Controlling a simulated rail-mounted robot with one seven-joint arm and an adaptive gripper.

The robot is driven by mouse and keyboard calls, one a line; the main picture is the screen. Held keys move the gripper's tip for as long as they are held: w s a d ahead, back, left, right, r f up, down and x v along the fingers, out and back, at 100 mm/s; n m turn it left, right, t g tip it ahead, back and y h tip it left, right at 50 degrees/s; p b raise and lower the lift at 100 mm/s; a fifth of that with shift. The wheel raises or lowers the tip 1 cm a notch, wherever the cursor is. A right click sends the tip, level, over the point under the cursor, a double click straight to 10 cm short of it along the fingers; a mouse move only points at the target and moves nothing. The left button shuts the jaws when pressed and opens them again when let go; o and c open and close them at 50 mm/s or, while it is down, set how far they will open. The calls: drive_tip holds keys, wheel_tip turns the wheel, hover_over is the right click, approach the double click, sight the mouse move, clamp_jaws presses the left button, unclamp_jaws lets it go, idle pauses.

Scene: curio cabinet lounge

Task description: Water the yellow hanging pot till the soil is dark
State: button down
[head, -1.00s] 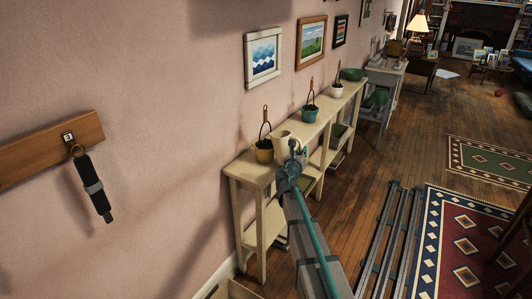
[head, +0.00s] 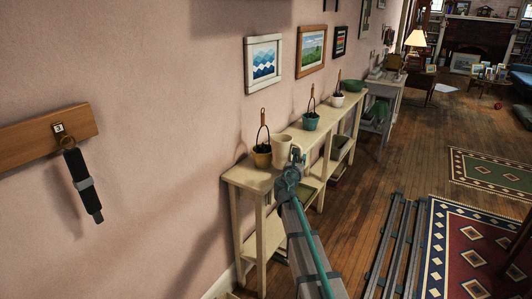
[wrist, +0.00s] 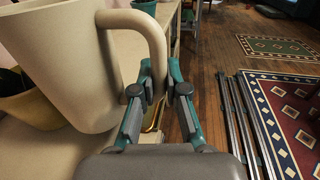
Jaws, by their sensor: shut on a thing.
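The yellow pot (head: 261,156), with a tall looped hanger, stands at the near end of the narrow cream table. In the wrist view the yellow pot (wrist: 30,110) is at the left edge, partly behind the jug; its dark inside shows, but I cannot judge the soil's wetness. A cream jug (head: 281,150) is beside the pot, on its right, and looks about upright. My gripper (head: 296,157) is shut on the jug's handle; the jug (wrist: 75,60) fills the upper left of the wrist view, with the gripper's fingers (wrist: 161,85) at the handle's lower part. No water shows.
Farther along the cream table (head: 240,175) stand a teal pot (head: 310,121), a white pot (head: 337,99) and a green bowl (head: 353,85). The pink wall with framed pictures runs behind it.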

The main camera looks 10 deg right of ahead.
drive_tip(key=s+d+r+p, duration=0.3)
drive_tip(key=r, duration=0.1)
drive_tip(key=shift+d, duration=0.3)
idle(0.4)
wheel_tip(320, 180, up, 4)
drive_tip(key=p, duration=0.3)
drive_tip(key=shift+f, duration=0.25)
drive_tip(key=shift+s, duration=0.2)
drive_tip(key=s+a, duration=0.2)
drive_tip(key=s, duration=1.2)
drive_tip(key=shift+s+a+p, duration=0.25)
drive_tip(key=shift+a+p, duration=0.05)
idle(1.8)
